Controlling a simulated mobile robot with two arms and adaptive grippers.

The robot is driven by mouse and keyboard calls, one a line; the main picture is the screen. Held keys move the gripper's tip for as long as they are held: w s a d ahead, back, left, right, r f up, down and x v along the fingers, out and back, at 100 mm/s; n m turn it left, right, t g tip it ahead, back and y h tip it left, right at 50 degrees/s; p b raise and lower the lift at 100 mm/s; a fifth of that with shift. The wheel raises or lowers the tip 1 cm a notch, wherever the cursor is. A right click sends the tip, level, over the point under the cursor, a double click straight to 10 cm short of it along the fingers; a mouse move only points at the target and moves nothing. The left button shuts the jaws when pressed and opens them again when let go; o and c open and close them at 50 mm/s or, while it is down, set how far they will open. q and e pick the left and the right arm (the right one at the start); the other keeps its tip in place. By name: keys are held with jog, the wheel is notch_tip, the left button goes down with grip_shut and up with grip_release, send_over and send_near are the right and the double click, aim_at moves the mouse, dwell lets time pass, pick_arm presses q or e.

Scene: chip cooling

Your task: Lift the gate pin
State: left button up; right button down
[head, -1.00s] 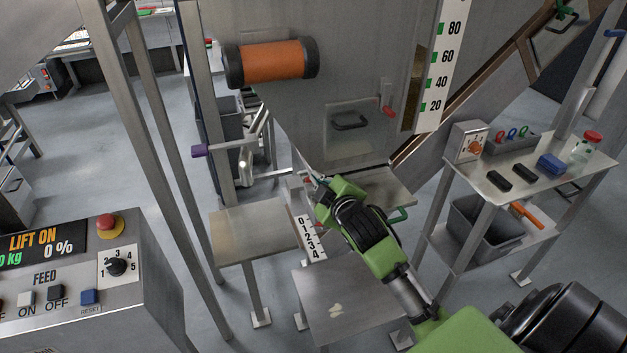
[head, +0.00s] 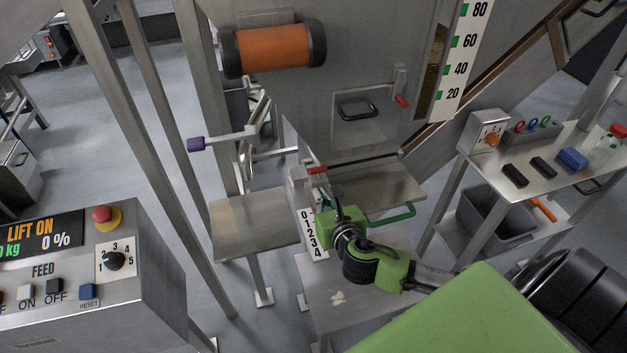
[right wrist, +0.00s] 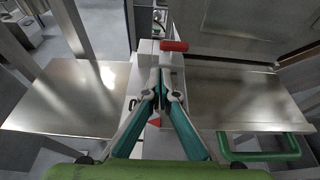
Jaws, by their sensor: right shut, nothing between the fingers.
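A short red grip (head: 317,169), which looks like the gate pin's handle, sits on top of the small gate housing beside the 0–4 scale (head: 313,233). It also shows in the right wrist view (right wrist: 174,46), lying level just beyond the fingertips. My right gripper (head: 323,188) is just below and in front of the red grip. In the right wrist view my right gripper (right wrist: 160,72) has its fingertips together with nothing between them, apart from the red grip. The pin's shaft cannot be made out. My left gripper is not in view.
Steel plates lie left (right wrist: 75,92) and right (right wrist: 240,98) of the gate housing. A green loop handle (head: 392,214) hangs under the right plate. The hopper (head: 360,70) with a red-tipped latch (head: 401,100) is above. A side table (head: 540,165) stands at right.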

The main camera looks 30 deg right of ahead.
aim_at(312, 174)
jog(key=x, duration=0.7)
jog(key=shift+w+p, duration=0.25)
jog(key=shift+p, duration=0.1)
jog(key=shift+w+d+f, duration=0.1)
jog(key=shift+f, duration=0.05)
notch_tip(312, 174, up, 2)
jog(key=p, duration=0.2)
jog(key=shift+p, duration=0.35)
